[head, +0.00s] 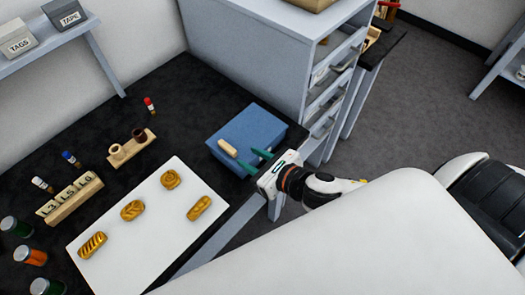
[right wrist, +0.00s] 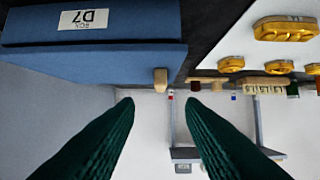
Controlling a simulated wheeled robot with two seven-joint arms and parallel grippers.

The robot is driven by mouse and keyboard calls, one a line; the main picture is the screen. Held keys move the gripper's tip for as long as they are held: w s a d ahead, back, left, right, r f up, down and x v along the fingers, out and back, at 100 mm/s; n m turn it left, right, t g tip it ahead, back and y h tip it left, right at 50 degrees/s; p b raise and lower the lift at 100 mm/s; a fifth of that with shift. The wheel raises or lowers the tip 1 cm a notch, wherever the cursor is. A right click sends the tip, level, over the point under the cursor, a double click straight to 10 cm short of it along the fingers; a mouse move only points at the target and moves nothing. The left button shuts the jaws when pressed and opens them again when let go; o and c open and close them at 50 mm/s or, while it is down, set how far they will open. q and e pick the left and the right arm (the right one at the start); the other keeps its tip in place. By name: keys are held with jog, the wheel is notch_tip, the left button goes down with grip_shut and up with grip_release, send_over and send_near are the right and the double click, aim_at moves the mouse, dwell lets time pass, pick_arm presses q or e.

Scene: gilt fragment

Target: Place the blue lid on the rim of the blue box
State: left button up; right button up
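The blue box (right wrist: 30,28) stands on the dark table, its label reading BOX D7 upside down in the right wrist view. The blue lid (head: 257,127) lies on top of the box and looks about level; I cannot tell how exactly its edges meet the rim. A pale wooden handle (head: 228,148) stands on the lid, and it also shows in the right wrist view (right wrist: 160,78). My right gripper (head: 246,156) is open, its green fingers apart and empty, close to the handle but clear of it. My left gripper is not in view.
A white board (head: 150,225) with several golden loaf-shaped pieces lies left of the box. A wooden block with number tiles (head: 72,198), a holder with round pieces (head: 128,148) and jars (head: 30,256) stand further left. A grey drawer cabinet (head: 262,60) stands close behind the box.

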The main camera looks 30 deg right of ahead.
jog(key=v, duration=0.3)
jog(key=shift+s+d+r, duration=0.1)
jog(key=shift+s+r, duration=0.05)
jog(key=shift+s, duration=0.1)
dwell(0.4)
